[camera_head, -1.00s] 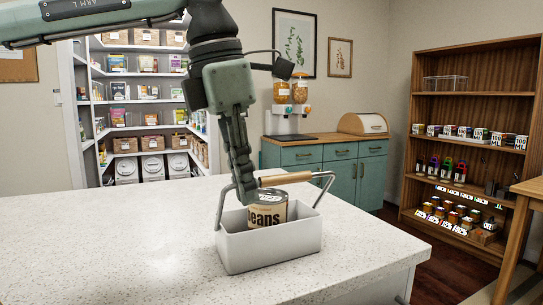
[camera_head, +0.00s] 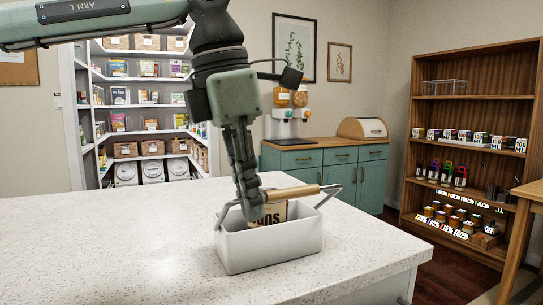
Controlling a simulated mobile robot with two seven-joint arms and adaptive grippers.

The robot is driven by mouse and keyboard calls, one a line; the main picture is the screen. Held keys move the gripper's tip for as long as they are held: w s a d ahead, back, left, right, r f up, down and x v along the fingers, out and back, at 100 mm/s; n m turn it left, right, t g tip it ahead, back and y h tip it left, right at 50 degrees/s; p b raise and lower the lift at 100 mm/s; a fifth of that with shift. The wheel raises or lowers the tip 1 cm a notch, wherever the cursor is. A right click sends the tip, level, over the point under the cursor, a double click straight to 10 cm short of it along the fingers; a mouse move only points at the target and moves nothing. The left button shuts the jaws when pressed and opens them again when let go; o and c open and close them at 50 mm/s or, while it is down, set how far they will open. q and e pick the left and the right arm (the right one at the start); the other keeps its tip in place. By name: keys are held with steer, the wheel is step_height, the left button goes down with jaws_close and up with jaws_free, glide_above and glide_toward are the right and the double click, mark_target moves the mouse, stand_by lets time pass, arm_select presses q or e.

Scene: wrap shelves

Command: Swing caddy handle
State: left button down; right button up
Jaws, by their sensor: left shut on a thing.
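A white caddy (camera_head: 271,249) stands on the pale speckled counter. A labelled can (camera_head: 271,214) stands inside it, partly hidden by the handle and my gripper. The caddy's handle has a wooden grip (camera_head: 295,191) between two grey metal arms. It leans toward the far right side, with the grip above the caddy's back rim. My left gripper (camera_head: 251,204) comes down from above and is shut on the left part of the grip, its fingers hiding that end. My right gripper is out of view.
The speckled counter (camera_head: 130,245) is clear around the caddy. Its right edge (camera_head: 395,262) lies not far from the caddy. Behind are stocked pantry shelves, a teal cabinet (camera_head: 345,174) and a wooden shelf unit (camera_head: 467,103) at the right.

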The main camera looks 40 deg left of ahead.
arm_select(q)
steer(key=shift+s+d+f, duration=0.1)
steer(key=shift+d+f, duration=0.1)
steer(key=shift+f, duration=0.05)
steer(key=shift+s+d+f, duration=0.1)
steer(key=shift+d+f, duration=0.1)
steer(key=shift+f, duration=0.05)
stand_by(0.3)
steer(key=c, duration=1.9)
jaws_free()
steer(key=shift+o, duration=0.2)
step_height(320, 180, up, 7)
steer(key=p, duration=0.5)
